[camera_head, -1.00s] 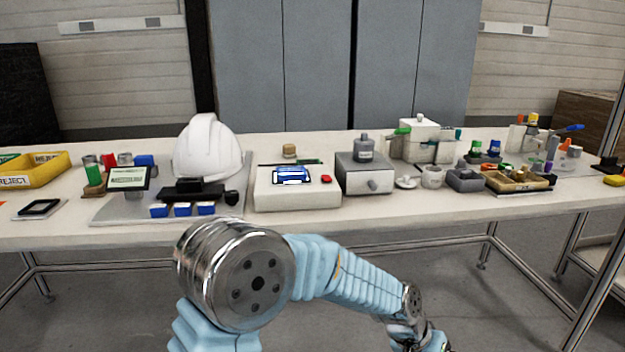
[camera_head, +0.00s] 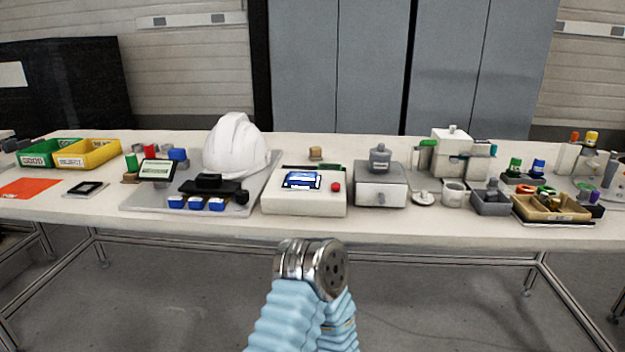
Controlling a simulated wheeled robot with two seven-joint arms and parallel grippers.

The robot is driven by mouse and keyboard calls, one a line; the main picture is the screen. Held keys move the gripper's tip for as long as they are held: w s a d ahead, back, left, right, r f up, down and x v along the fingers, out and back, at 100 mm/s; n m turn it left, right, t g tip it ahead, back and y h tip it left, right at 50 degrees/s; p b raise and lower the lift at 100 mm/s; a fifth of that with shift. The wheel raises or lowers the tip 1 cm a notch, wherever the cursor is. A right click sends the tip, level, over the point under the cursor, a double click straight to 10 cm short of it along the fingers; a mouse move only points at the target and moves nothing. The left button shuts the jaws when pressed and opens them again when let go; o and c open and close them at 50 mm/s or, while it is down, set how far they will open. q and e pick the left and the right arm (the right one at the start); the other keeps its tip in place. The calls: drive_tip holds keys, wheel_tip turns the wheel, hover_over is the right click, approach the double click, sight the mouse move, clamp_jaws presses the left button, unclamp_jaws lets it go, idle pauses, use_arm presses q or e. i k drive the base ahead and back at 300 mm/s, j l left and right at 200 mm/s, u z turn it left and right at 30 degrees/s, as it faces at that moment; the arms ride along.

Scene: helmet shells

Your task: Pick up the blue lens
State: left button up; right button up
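I cannot tell for sure which thing is the blue lens. A blue piece (camera_head: 178,155) stands at the left, beside a red piece (camera_head: 150,151) and a green one (camera_head: 131,161), behind a small sign. A blue-topped piece (camera_head: 538,167) stands at the right in a dark holder, next to a green-topped one (camera_head: 515,167). Several small blue-fronted bins (camera_head: 197,203) line the front of the grey mat. One of my arms, with a metal joint and light-blue sleeve, rises at the bottom centre, short of the table. Neither gripper shows.
The white table (camera_head: 120,228) is crowded along its length. A white helmet shell (camera_head: 236,150), a white box with a screen (camera_head: 305,203) and a grey box (camera_head: 380,187) stand mid-table. Yellow (camera_head: 88,155) and green (camera_head: 38,155) bins are far left; a tan tray (camera_head: 552,210) is right.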

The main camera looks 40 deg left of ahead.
sight(296, 178)
drive_tip(key=k+j+u, duration=0.1)
drive_tip(key=j, duration=0.25)
drive_tip(key=k+j+u, duration=0.1)
drive_tip(key=j, duration=0.2)
drive_tip(key=k+j+u, duration=0.15)
drive_tip(key=j, duration=0.2)
drive_tip(key=k+j+u, duration=0.1)
drive_tip(key=j, duration=0.25)
